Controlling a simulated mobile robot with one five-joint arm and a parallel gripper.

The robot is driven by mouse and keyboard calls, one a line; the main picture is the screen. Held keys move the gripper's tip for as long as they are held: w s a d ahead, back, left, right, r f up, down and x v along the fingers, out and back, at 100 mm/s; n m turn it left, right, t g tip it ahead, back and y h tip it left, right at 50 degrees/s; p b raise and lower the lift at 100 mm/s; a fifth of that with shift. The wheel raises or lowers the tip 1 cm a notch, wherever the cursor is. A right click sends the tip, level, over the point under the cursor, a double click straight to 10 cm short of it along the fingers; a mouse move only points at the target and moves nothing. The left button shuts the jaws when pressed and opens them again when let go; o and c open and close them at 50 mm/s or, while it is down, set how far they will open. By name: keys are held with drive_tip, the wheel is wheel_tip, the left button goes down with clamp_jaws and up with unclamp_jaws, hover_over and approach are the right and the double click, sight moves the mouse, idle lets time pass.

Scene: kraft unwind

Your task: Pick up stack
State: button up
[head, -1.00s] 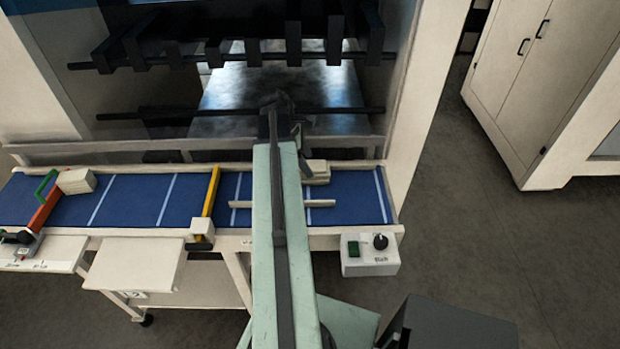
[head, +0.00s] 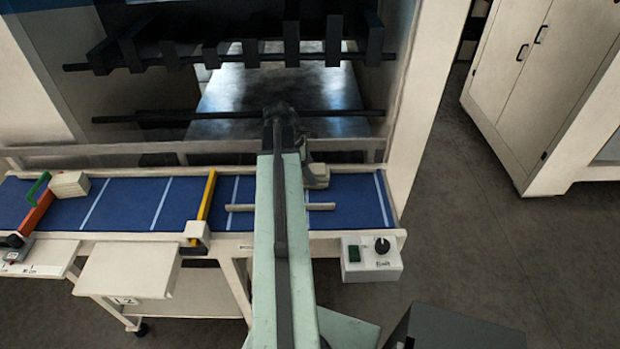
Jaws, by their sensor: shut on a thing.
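A small pale stack (head: 319,183) is at the far side of the blue belt, just right of my arm. My gripper (head: 309,170) is at this stack and shut on it. My arm hides much of the gripper and the left part of the stack. I cannot tell whether the stack is lifted off the belt. A second pale stack (head: 70,184) lies at the left end of the belt, beside a red-orange bar with a green end.
The blue belt (head: 140,205) has white cross lines. A yellow bar (head: 207,197) crosses it left of my arm. A thin pale strip (head: 322,206) lies near the belt's middle. A control box (head: 371,259) sits at the front right. Dark machine bars (head: 230,55) hang behind.

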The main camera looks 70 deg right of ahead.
wheel_tip(320, 180, up, 10)
drive_tip(key=p, duration=1)
drive_tip(key=shift+r, duration=0.25)
drive_tip(key=shift+f, duration=0.15)
